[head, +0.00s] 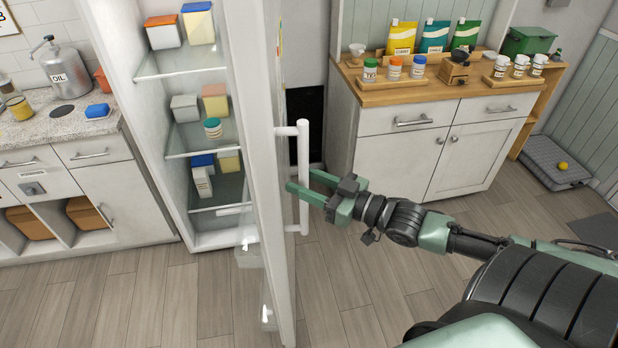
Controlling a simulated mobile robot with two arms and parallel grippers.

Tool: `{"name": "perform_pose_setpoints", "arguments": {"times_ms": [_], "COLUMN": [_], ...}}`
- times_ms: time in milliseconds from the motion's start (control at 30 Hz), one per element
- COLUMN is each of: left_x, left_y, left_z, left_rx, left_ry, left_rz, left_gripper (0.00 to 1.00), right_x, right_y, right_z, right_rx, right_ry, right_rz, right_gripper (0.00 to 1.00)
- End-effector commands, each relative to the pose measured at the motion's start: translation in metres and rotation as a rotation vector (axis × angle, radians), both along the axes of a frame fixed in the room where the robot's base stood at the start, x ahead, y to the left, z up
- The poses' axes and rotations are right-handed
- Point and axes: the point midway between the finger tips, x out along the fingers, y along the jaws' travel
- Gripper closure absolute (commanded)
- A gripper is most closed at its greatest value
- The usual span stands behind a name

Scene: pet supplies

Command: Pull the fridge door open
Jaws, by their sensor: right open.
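The white fridge door (262,130) stands open and is seen nearly edge-on, swung out from the fridge body (150,120). Its white vertical bar handle (304,150) is on the door's right-hand face. My right gripper (301,180) is open at the lower half of the handle, one green finger on each side of the bar. I cannot tell whether a finger touches it. My left gripper is not in view.
Glass shelves (182,62) inside the fridge hold several boxes and a striped jar (213,128). A white cabinet (437,150) with jars and pouches stands right. The wooden floor (375,290) around the door is clear.

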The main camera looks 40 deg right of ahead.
Motion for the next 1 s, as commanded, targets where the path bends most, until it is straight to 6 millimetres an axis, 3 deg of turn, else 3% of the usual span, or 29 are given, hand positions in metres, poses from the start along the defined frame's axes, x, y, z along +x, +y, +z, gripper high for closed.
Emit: {"name": "perform_pose_setpoints", "arguments": {"times_ms": [600,1000], "left_x": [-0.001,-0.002], "left_y": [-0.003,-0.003], "left_z": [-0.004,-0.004], "left_rx": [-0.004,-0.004], "left_ry": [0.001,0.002], "left_rz": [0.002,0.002], "left_gripper": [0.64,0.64], "right_x": [-0.062,-0.07], "right_y": [-0.029,-0.033], "right_z": [-0.002,0.0], "right_rx": [0.001,0.0], "right_ry": [0.004,-0.001], "right_rz": [-0.001,0.0], "right_gripper": [0.59,0.59]}}
